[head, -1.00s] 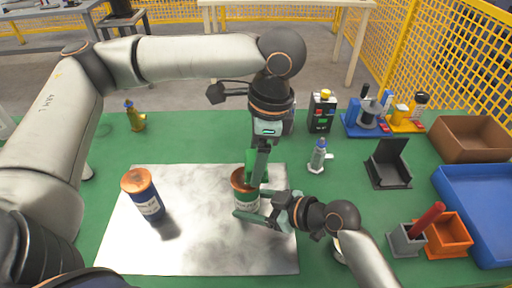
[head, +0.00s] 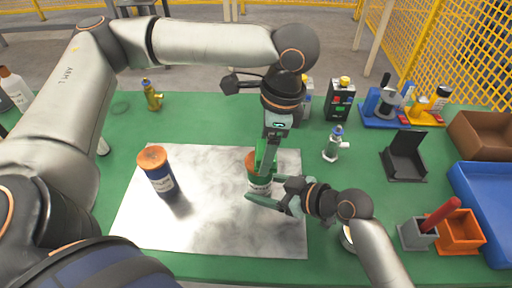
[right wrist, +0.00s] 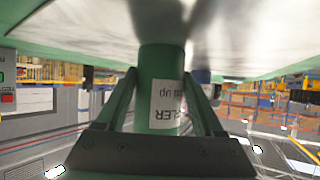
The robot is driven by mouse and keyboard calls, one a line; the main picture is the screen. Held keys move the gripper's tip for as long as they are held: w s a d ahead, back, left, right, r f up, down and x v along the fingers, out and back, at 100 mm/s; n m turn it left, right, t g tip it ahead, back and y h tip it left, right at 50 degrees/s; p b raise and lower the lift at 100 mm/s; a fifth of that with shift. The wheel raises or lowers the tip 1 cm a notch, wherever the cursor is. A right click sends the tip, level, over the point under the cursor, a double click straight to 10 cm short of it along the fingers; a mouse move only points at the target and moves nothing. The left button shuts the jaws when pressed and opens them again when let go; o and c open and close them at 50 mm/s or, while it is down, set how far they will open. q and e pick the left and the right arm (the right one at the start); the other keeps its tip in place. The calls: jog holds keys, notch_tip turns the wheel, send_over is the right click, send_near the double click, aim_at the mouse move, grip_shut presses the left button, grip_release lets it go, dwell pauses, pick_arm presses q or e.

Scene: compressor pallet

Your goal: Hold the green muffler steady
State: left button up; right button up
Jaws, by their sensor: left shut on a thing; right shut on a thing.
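The green muffler (head: 252,178), a can with a copper-coloured top and a white label, stands upright on the metal sheet (head: 215,220). My left gripper (head: 265,162) comes down from above and is shut on the muffler at its top. My right gripper (head: 263,194) comes in from the right and is shut around its lower body. In the right wrist view, the muffler (right wrist: 158,75) sits between the two fingers, its label upside down. The arms and fingers hide part of the muffler in the head view.
A blue can (head: 160,180) with a copper top stands on the sheet to the left. A small bottle (head: 334,145), a black stand (head: 404,160), grey and orange bins (head: 460,232) and a blue tray (head: 485,200) are to the right. The sheet's front left is clear.

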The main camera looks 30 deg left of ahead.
pick_arm(q)
jog(key=shift+w+d, duration=0.3)
jog(key=shift+d, duration=0.15)
jog(key=shift+r, duration=4.1)
pick_arm(e)
jog(key=o, duration=1)
jog(key=shift+d, duration=0.1)
